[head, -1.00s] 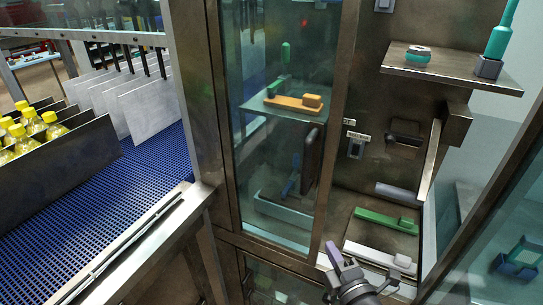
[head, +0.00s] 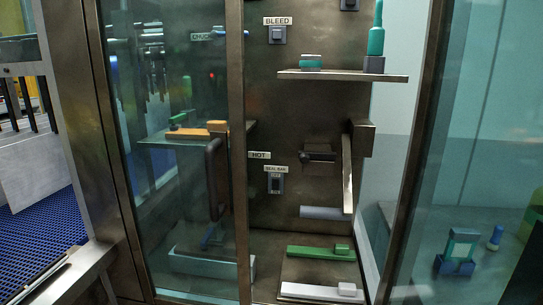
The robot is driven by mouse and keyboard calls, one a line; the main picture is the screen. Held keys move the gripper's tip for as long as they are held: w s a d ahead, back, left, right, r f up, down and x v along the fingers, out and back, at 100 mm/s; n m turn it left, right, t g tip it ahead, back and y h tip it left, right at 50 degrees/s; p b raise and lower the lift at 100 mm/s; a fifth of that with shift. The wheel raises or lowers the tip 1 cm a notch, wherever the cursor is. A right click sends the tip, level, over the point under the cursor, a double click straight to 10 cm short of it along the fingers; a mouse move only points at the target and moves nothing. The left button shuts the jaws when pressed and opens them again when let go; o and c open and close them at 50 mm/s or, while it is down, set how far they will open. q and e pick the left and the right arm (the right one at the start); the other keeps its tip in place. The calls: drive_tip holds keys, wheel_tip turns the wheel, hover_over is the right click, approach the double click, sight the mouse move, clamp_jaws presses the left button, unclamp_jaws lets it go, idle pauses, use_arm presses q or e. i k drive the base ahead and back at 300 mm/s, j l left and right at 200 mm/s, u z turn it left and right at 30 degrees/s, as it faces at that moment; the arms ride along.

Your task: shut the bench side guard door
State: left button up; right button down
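A glass guard panel in a brown metal frame (head: 237,110) stands at the left of the cabinet. A dark upright handle (head: 215,180) shows near its right edge; I cannot tell which side of the glass it is on. A second framed glass panel (head: 415,150) stands at the right. Between the two frames the cabinet is open, and its back wall (head: 290,110) shows without glass in front. I cannot tell for sure which panel is the bench side guard door. Neither of my grippers is in view.
Inside, a shelf (head: 345,75) holds a green bottle (head: 376,35) and a small teal-and-brown item (head: 311,61). Green (head: 320,252) and white (head: 320,291) bar-shaped items lie low down. A blue conveyor (head: 45,245) is at the far left. Blocks (head: 458,250) show through the right glass.

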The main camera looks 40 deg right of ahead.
sight(468, 230)
drive_tip(key=k+l+z, duration=0.2)
drive_tip(key=l+z, duration=0.15)
drive_tip(key=k+l+z, duration=0.1)
drive_tip(key=l+z, duration=0.25)
drive_tip(key=k+l+z, duration=0.1)
drive_tip(key=l+z, duration=0.25)
drive_tip(key=l, duration=0.2)
